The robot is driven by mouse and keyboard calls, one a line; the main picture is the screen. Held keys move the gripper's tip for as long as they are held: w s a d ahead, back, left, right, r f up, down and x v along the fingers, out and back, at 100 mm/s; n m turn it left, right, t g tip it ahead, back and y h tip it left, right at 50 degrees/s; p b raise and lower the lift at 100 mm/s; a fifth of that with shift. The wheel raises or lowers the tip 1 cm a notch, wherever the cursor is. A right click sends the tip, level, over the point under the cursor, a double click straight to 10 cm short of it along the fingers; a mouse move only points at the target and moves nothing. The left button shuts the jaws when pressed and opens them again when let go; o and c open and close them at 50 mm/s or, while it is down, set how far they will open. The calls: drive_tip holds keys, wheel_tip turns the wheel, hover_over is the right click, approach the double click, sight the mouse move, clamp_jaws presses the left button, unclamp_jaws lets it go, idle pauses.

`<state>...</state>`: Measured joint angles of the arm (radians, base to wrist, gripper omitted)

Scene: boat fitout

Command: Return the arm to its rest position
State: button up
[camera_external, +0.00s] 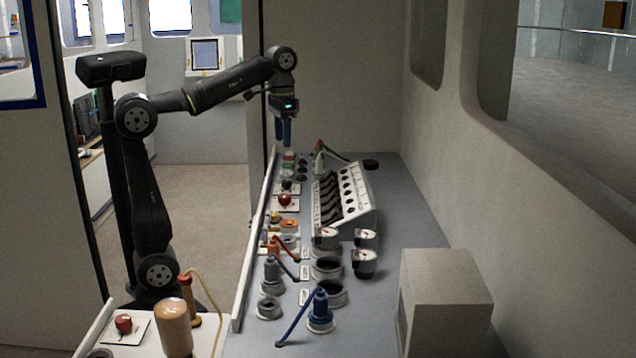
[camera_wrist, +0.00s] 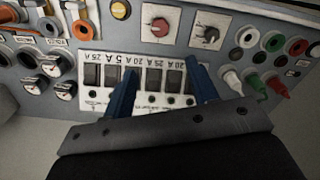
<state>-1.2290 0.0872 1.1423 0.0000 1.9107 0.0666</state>
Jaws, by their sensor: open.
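My gripper (camera_external: 284,133) hangs from the extended arm above the far part of the grey counter (camera_external: 385,190), fingers pointing down. In the wrist view its two blue fingers (camera_wrist: 162,88) are apart with nothing held between them. The fingers are over a panel of dark switches with amp labels (camera_wrist: 140,76), which shows in the external view as a sloped white switch box (camera_external: 343,192). From the pictures I cannot tell the exact height of the fingertips above the panel.
Red and black knobs (camera_wrist: 160,27) and several coloured plugs (camera_wrist: 255,85) sit near the fingers. Gauges (camera_external: 364,262), valve handles (camera_external: 320,310) and a grey box (camera_external: 443,300) stand nearer the camera. A wall with windows runs along the right. Open air surrounds the upper arm.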

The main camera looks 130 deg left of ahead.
sight(284, 196)
wheel_tip(284, 196, down, 18)
drive_tip(key=shift+r, duration=0.25)
idle(0.3)
wheel_tip(284, 196, up, 17)
wheel_tip(284, 196, down, 16)
drive_tip(key=shift+f, duration=0.55)
drive_tip(key=n, duration=1.1)
drive_tip(key=shift+n, duration=2.4)
